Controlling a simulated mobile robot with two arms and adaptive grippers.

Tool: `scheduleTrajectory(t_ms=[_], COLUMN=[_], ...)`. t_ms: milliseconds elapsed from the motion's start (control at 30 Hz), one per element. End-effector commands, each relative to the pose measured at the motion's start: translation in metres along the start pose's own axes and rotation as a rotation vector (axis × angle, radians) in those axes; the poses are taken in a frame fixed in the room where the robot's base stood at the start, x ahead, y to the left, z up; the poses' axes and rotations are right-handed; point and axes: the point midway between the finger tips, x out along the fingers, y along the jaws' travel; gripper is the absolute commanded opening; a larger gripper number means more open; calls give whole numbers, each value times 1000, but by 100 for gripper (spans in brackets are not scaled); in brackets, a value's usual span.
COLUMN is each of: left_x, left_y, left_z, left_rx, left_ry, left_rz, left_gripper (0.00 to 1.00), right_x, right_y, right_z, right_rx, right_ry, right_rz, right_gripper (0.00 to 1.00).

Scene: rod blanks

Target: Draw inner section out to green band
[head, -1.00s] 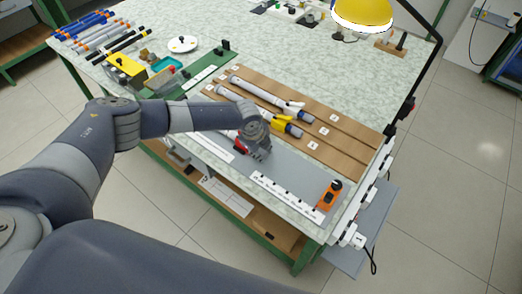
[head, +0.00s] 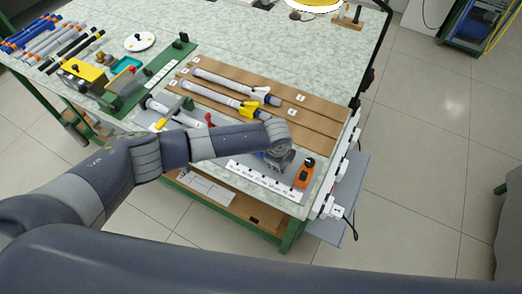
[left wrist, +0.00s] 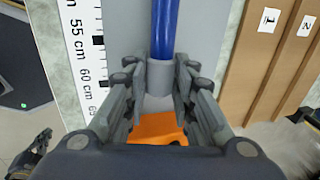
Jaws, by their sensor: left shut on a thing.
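My left gripper (head: 279,160) is over the grey bench strip near its right end. In the left wrist view, its two fingers (left wrist: 158,68) are shut on the grey end piece of a blue tube (left wrist: 163,28). The tube runs straight away from the gripper, beside the printed scale (left wrist: 83,60), near its 55 and 60 cm marks. In the head view my arm hides most of this rod. I cannot make out a green band on the blue part that shows. My right gripper is not in view.
An orange block (head: 305,172) with a black knob stands just right of my gripper. A wooden rack (head: 318,122) behind holds two rods, one with a white collar (head: 263,93), one with a yellow collar (head: 249,107). A red part (head: 209,120) shows behind my forearm.

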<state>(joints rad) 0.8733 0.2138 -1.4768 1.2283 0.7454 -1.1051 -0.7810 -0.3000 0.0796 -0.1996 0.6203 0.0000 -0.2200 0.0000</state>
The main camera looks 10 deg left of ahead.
Motion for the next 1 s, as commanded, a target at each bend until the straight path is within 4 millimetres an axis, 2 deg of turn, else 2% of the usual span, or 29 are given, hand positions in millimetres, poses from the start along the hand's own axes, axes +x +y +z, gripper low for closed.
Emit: scheduleTrajectory(t_ms=[33,100,233,667,700,800,1000], left_x=[0,0,0,0,0,0,0], left_y=[1,0,0,0,0,0,0], left_z=[-12,-22,-34,-40,-40,-40,-39], left_rx=[1,2,0,-1,-1,0,0], left_ry=[5,4,2,3,3,3,1], left_rz=[1,0,0,0,0,0,0], left_gripper=[0,0,0,0,26,45,45], right_x=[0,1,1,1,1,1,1], right_y=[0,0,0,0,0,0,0], right_z=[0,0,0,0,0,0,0], right_rx=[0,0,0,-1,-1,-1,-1], right_ry=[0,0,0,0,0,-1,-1], right_rz=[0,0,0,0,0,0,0], right_gripper=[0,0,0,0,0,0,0])
